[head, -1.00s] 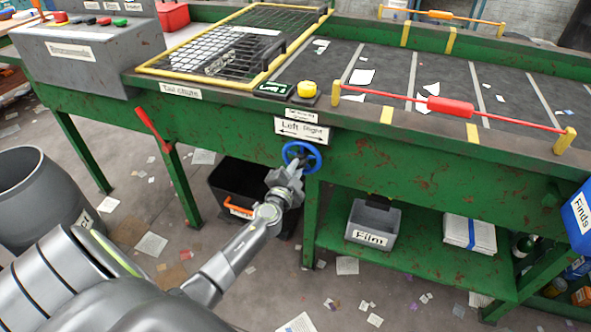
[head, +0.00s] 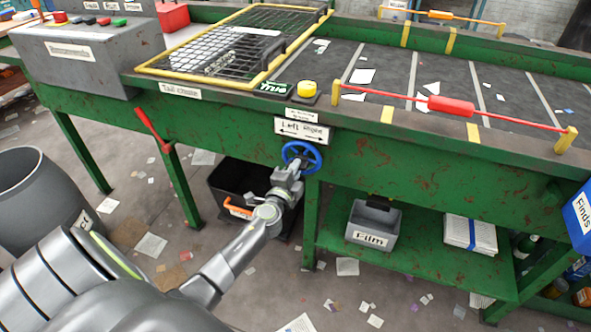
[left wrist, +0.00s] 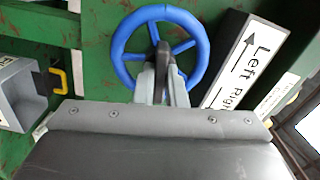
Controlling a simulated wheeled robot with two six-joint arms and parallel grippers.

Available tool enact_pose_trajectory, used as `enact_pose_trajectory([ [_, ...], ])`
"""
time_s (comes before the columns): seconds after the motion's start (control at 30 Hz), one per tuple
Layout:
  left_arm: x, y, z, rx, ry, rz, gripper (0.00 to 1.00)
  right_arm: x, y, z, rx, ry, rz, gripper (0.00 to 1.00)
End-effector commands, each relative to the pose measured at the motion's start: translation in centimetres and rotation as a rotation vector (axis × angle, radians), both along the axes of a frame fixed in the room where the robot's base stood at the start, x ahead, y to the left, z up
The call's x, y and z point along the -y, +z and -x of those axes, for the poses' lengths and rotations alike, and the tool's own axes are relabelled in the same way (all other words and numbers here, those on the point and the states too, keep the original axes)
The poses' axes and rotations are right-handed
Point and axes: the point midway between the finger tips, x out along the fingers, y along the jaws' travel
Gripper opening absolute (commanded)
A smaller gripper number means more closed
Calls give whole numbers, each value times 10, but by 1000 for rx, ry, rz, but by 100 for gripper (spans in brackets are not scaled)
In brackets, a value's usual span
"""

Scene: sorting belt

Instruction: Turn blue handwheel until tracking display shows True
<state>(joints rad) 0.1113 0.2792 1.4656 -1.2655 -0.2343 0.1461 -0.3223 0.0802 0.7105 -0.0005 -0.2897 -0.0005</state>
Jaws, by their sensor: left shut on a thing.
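The blue handwheel (head: 318,160) is on the green front of the belt frame, under the "Left Right" sign (head: 302,131). My left gripper (head: 293,167) is at the wheel's lower part. In the left wrist view the wheel (left wrist: 120,48) faces me, and my left gripper's fingers (left wrist: 164,82) are shut on a dark part in its lower middle, perhaps its handle. The small tracking display (head: 273,88) on the table edge reads "True". My right gripper is not in view.
A yellow button (head: 307,88) sits right of the display. A black crate (head: 225,185) stands on the floor behind my left arm. A grey "Film" bin (head: 373,222) is on the lower shelf. A red lever (head: 152,128) hangs at the left.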

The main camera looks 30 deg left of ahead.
Motion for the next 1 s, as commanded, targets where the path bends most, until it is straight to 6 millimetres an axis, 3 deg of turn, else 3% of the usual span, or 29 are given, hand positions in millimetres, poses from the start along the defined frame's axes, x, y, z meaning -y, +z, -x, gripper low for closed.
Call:
enact_pose_trajectory([
  [0.27, 0, -1, 1, -2, -2, 2, 0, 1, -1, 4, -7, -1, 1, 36],
  [0.3, 0, -1, 1, -3, -1, 2, 15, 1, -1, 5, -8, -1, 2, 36],
  [0.43, 0, -1, 0, -2, 0, 1, 32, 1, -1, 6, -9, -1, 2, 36],
  [0.77, 1, 0, 2, 0, 0, 2, 33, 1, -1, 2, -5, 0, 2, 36],
  [1.0, 7, -1, 31, -2, 0, 4, 33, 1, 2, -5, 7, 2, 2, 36],
])
